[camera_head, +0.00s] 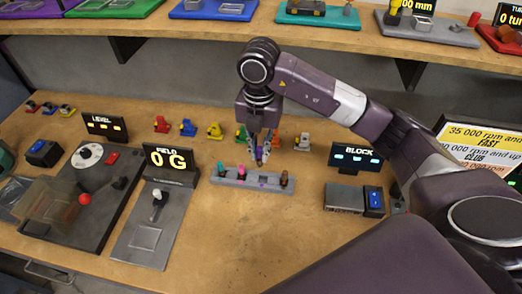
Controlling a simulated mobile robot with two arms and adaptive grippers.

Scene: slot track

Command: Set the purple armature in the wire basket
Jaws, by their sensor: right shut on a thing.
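My right gripper (259,155) points down over the grey rack (226,181) in the middle of the table. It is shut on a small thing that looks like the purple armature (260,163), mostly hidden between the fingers. A purple patch shows on the rack right below the fingertips. I cannot tell whether the held piece is clear of the rack. Pink, green and dark brown-red pieces stand in the rack beside it. I cannot clearly make out a wire basket. My left gripper is not in view.
Behind the rack stand several small coloured motors, such as the yellow one (214,131). Left is the FIELD panel with a lever (157,197); right is the BLOCK display (356,157) with a grey block. A shelf (190,38) runs above. The table front is clear.

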